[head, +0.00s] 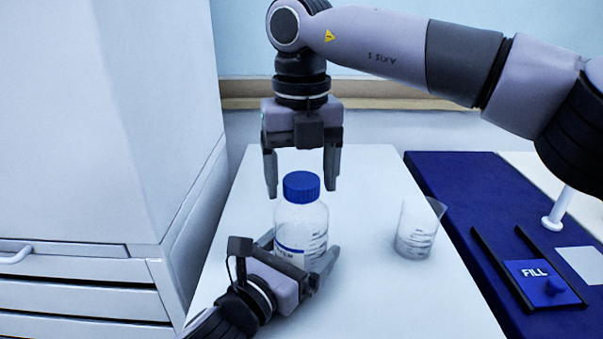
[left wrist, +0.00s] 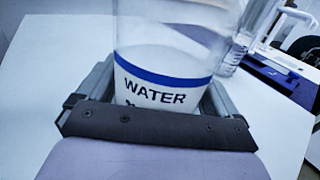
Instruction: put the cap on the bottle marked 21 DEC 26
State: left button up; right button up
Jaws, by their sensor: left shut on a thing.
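A clear bottle (head: 300,222) with a blue band stands upright on the white table. Its label reads WATER in the left wrist view (left wrist: 160,85); the lower text is cut off by my gripper, and I cannot read a date. A blue cap (head: 301,186) sits at the top of the bottle's neck and looks level; whether it is screwed tight I cannot tell. My left gripper (head: 300,252) is shut on the lower body of the bottle. My right gripper (head: 302,182) points down from above, open, its fingers on either side of the cap with gaps visible.
A clear beaker (head: 416,232) stands right of the bottle on the white table (head: 380,300). Further right, a dark blue mat (head: 455,190) carries a tray marked FILL (head: 536,284). A white cabinet (head: 100,130) stands close on the left.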

dwell(0.3)
notch_tip(320, 180, up, 12)
dwell(0.7)
pick_arm(q)
jog(key=o, duration=1.7)
jog(key=shift+s, duration=0.1)
